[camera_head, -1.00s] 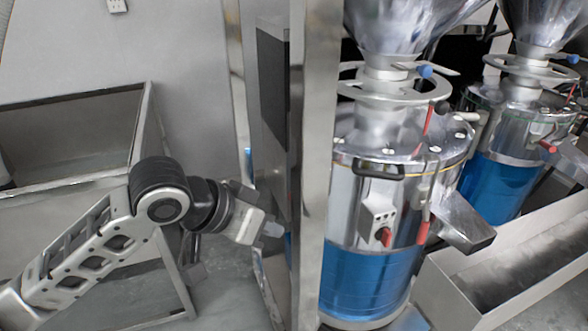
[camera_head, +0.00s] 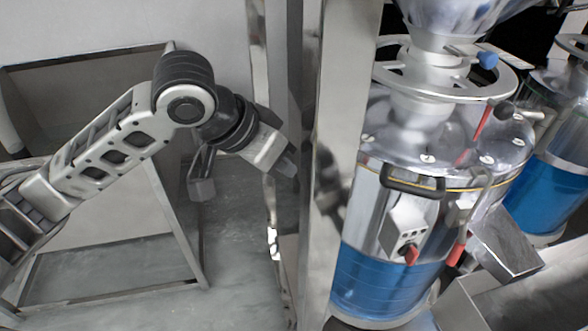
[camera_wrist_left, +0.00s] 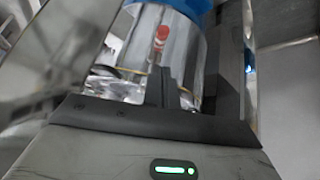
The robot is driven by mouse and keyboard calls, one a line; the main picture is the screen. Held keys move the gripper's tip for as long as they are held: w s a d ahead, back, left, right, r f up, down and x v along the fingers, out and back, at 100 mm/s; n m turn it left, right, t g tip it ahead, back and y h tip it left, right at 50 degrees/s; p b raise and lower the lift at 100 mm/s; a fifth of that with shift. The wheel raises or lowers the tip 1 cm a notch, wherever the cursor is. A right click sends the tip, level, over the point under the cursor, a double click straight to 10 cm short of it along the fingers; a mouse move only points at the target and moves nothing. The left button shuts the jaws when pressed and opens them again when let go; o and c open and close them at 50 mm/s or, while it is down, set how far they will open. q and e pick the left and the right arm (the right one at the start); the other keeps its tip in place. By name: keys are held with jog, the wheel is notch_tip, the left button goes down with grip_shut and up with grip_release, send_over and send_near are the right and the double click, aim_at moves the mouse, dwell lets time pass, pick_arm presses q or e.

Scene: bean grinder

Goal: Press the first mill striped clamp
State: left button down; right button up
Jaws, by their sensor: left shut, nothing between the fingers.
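The first mill (camera_head: 395,285) is a silver drum with a blue lower band and a funnel on top, right of centre in the head view. A metal clamp with a red handle (camera_head: 457,250) hangs on its side, and a red lever (camera_head: 482,122) stands at its rim. The left wrist view shows a red-and-white piece (camera_wrist_left: 160,38) against the mill, beyond the fingers; I cannot tell which clamp it is. My left gripper (camera_head: 287,166) is shut and empty, left of a metal post and apart from the mill. My right gripper is not in view.
A tall metal post (camera_head: 340,130) stands between my left gripper and the mill. A second mill (camera_head: 552,185) is at the right edge. A metal trough (camera_head: 490,300) lies at lower right. A steel-framed bin (camera_head: 100,255) stands behind my left arm.

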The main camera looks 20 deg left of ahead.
pick_arm(q)
jog(key=x, duration=0.9)
